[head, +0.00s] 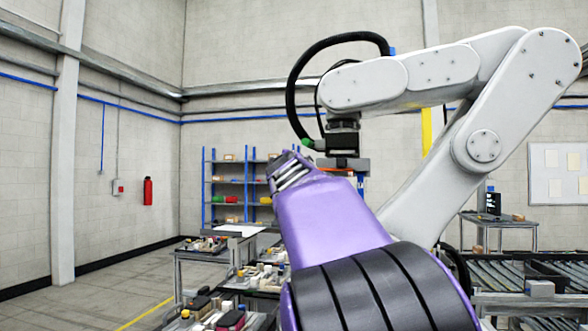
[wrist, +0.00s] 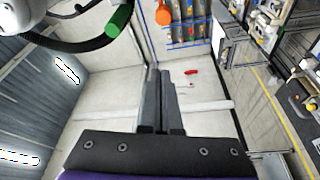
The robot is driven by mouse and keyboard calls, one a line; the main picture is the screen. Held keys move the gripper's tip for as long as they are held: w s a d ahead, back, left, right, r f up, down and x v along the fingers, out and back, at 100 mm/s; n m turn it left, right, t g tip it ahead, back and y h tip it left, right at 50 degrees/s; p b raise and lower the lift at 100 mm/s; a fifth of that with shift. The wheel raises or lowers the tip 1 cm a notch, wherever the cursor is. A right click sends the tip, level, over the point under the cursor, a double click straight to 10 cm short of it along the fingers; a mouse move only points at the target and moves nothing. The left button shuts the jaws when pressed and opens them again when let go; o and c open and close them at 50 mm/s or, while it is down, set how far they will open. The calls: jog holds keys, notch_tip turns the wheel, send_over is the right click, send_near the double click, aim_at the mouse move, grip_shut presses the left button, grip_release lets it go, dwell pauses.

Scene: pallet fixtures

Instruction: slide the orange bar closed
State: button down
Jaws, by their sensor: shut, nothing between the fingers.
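My gripper (wrist: 161,100) points away from the camera in the wrist view, its two dark fingers together with nothing between them. In the head view my gripper (head: 291,170) is at the end of my purple arm, raised above the tables. A small orange piece (wrist: 163,14) shows at the top of the wrist view, beyond and apart from my fingers. I cannot tell whether it is the bar. My purple arm hides part of the tables in the head view.
A large white robot arm (head: 500,100) with a black hose reaches over mine. Tables with cluttered fixtures (head: 208,245) stand to the lower left. A blue-framed shelf (head: 230,185) is behind. A roller conveyor (head: 520,275) lies at right. Floor at left is clear.

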jog(key=w+r+p, duration=0.1)
jog(key=w+p, duration=0.6)
jog(key=w, duration=0.3)
jog(key=shift+s+d+f, duration=0.2)
jog(key=shift+d, duration=0.4)
jog(key=shift+s+d+f, duration=0.2)
jog(key=shift+s+d, duration=0.05)
jog(key=shift+d, duration=0.35)
jog(key=shift+s+d+f, duration=0.2)
jog(key=shift+d, duration=0.4)
jog(key=shift+s+d, duration=0.2)
jog(key=shift+d, duration=0.35)
jog(key=shift+s+d, duration=0.15)
jog(key=shift+d, duration=0.4)
